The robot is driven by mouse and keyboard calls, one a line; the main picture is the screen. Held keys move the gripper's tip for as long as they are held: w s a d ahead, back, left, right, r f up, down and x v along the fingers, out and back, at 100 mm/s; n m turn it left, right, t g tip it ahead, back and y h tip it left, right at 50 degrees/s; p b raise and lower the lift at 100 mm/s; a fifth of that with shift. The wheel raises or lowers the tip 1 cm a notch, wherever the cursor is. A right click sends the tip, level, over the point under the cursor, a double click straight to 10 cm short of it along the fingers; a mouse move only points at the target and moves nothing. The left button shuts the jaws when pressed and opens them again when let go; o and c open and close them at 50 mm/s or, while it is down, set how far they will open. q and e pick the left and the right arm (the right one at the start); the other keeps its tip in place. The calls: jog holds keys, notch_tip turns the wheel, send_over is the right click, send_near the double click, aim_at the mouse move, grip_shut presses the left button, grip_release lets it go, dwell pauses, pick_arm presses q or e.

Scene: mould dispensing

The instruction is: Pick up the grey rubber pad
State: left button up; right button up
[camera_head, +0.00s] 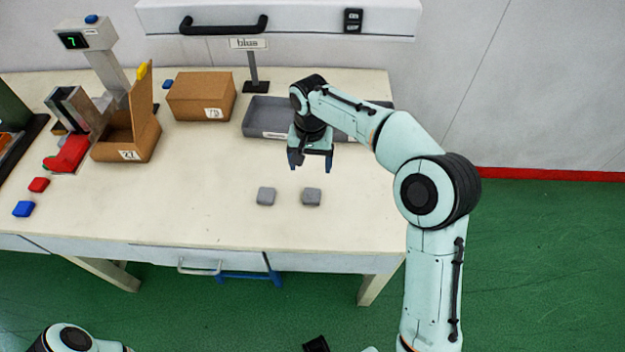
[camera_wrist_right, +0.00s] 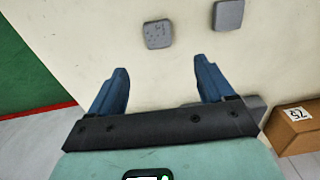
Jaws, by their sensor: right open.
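Two small grey pads lie flat on the cream table, one at the left (camera_head: 266,196) and one at the right (camera_head: 311,197) in the head view. The right wrist view shows the same two, one nearly straight ahead of the fingers (camera_wrist_right: 158,34) and one farther right at the top edge (camera_wrist_right: 228,14). My right gripper (camera_head: 311,166) points down, open and empty, just beyond the right pad; its blue fingers (camera_wrist_right: 161,68) are apart with only bare table between them. My left gripper does not show.
A grey tray (camera_head: 262,130) sits behind my right gripper, with a sign reading "blue" (camera_head: 249,44). A closed carton (camera_head: 202,94), an open carton (camera_head: 127,143), red (camera_head: 39,184) and blue (camera_head: 23,209) pieces are at left. The table (camera_head: 180,200) is clear around the pads.

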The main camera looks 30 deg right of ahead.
jog(key=b, duration=0.1)
send_over(312, 193)
jog(key=f, duration=0.7)
jog(key=shift+s+a+f, duration=0.1)
jog(key=shift+a+f, duration=0.05)
jog(key=shift+a, duration=0.05)
jog(key=shift+d+f, duration=0.15)
jog(key=shift+f, duration=1.35)
jog(key=shift+d+f, duration=0.1)
jog(key=shift+f, duration=1.4)
jog(key=shift+c, duration=0.3)
jog(key=c, duration=1.1)
jog(key=shift+r, duration=0.15)
